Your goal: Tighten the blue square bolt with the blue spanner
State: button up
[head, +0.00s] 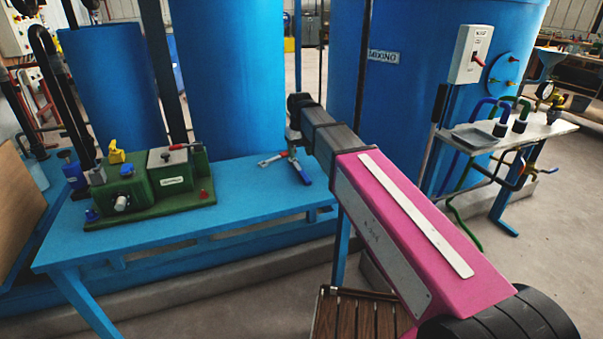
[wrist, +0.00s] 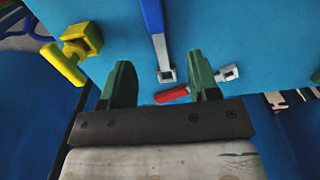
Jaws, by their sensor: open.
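The blue spanner (head: 301,172) lies on the blue table (head: 245,178) near its right end. In the wrist view the spanner (wrist: 155,30) points towards me, its grey square head between the fingertips in the picture. My gripper (wrist: 161,82) is open, with nothing seen held between its green fingers; its height above the spanner is unclear. In the head view my gripper (head: 293,138) is just above the spanner. On the green machine (head: 150,190) at the table's left, small blue pieces show on its front-left corner (head: 92,215) and its top (head: 126,170); which is the square bolt is unclear.
A red-handled spanner (wrist: 172,95) lies close beside the blue one, partly behind a finger. A yellow fitting (wrist: 76,50) is at the wrist view's left. Large blue tanks (head: 232,80) stand behind the table. The table between spanners and machine is clear.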

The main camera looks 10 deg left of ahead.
aim_at(301, 170)
jog(key=shift+w+d+f, duration=0.1)
jog(key=shift+f, duration=1.8)
jog(key=shift+w+d+f, duration=0.1)
jog(key=shift+f, duration=1.8)
grip_shut()
